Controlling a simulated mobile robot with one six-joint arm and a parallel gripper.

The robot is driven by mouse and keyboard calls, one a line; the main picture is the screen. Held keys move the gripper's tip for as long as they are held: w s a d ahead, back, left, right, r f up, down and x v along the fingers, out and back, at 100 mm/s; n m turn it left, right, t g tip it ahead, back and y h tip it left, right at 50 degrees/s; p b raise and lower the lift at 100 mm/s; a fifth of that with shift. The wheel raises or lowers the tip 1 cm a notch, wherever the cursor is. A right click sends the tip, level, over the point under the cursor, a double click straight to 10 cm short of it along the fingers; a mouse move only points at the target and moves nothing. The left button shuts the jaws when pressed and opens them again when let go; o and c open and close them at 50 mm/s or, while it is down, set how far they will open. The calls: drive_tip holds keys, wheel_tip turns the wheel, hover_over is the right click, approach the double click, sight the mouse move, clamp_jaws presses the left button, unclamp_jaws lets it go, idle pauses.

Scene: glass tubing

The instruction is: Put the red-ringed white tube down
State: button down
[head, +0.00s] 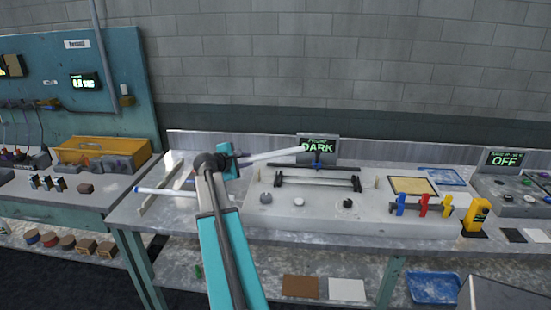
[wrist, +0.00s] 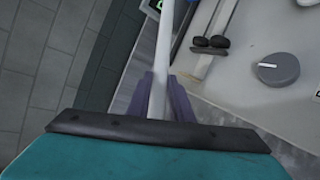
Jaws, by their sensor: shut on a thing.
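A white tube (head: 275,155) is in my gripper (head: 238,160). In the head view it points right and slightly up, its far end in front of the DARK sign. In the wrist view the tube (wrist: 163,55) runs up between my two purple fingers (wrist: 160,98), which are shut on it. It appears raised above the bench. I cannot make out a red ring on it. A second white tube (head: 165,192) with a blue end lies on the left part of the bench, partly behind my arm.
A pale apparatus block (head: 330,212) with knobs and dark rods stands to the right on the bench. A DARK sign (head: 318,148) stands behind it. Blue, red and yellow clamps (head: 423,206) are further right. Some bare bench top (head: 128,212) shows at left.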

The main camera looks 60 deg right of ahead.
drive_tip(key=w+a+n+t+y, duration=0.2)
drive_tip(key=w+a+n+t, duration=0.1)
drive_tip(key=w+a, duration=0.65)
drive_tip(key=w+a+n+t+y, duration=0.1)
drive_tip(key=w+a+n+t, duration=0.4)
drive_tip(key=a, duration=0.7)
drive_tip(key=w+a+n+t+y, duration=0.2)
drive_tip(key=w+a, duration=0.7)
drive_tip(key=a, duration=0.2)
drive_tip(key=w+a+r+n+t+y, duration=0.1)
drive_tip(key=a+n+y, duration=0.1)
drive_tip(key=a, duration=0.9)
drive_tip(key=w+a+r+n+t+y+b, duration=0.1)
drive_tip(key=w+a+r+n+y, duration=0.1)
drive_tip(key=a, duration=1)
drive_tip(key=w+a+r+n+t+y, duration=0.1)
drive_tip(key=a+r+n+y, duration=0.1)
drive_tip(key=a, duration=1)
drive_tip(key=shift+w+r+n+y+b, duration=0.2)
drive_tip(key=shift+w+n+y+b, duration=0.1)
drive_tip(key=shift+n+y, duration=0.75)
drive_tip(key=shift+w+d, duration=0.1)
drive_tip(key=shift+w, duration=0.05)
